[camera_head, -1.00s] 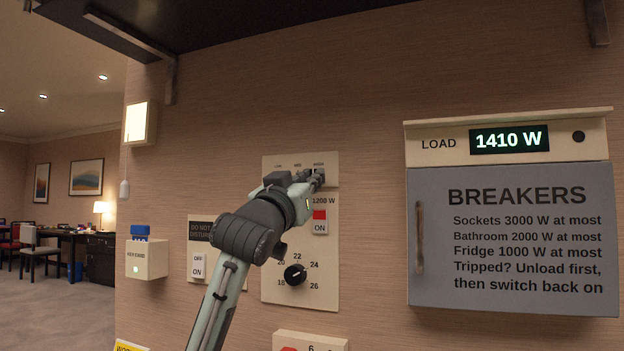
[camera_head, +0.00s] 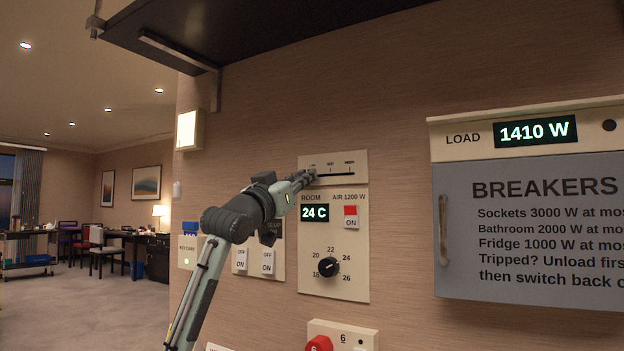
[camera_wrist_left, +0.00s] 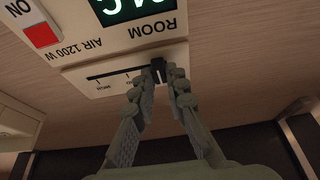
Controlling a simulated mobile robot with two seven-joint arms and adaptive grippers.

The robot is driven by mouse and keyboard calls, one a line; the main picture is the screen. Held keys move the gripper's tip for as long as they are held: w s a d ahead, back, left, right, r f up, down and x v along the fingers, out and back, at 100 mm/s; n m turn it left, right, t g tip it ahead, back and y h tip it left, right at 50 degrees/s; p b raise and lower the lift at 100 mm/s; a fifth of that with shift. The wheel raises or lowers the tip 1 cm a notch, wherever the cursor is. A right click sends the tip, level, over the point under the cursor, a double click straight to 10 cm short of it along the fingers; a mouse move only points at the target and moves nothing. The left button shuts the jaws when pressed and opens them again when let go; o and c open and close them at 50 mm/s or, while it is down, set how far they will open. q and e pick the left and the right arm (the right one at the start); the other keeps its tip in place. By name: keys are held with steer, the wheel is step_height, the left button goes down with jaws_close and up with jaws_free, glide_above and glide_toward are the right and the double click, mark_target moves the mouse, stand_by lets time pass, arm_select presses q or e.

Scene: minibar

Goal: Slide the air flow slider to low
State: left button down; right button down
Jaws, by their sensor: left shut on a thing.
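The air flow slider is a dark knob (camera_wrist_left: 158,70) on a slot in a cream panel (camera_head: 347,161) marked LOW, MED and HIGH. My left gripper (camera_head: 312,176) is at the LOW end of the slot, at the panel's left side. In the left wrist view, my left gripper (camera_wrist_left: 165,82) has its fingers closed around the knob, at the opposite end of the slot from HIGH. The gripper hides the knob in the head view. My right gripper is in no view.
Below the slider are a room display (camera_head: 314,212) reading 24 C, a red air switch (camera_head: 351,216) and a temperature dial (camera_head: 328,267). A grey breaker box (camera_head: 540,230) with a 1410 W load display stands at right. A dark shelf (camera_head: 260,30) hangs above.

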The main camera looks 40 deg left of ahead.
arm_select(q)
steer(key=shift+a, duration=0.2)
steer(key=c, duration=1.5)
jaws_free()
steer(key=shift+a, duration=0.1)
steer(key=shift+c, duration=0.2)
steer(key=v, duration=1.2)
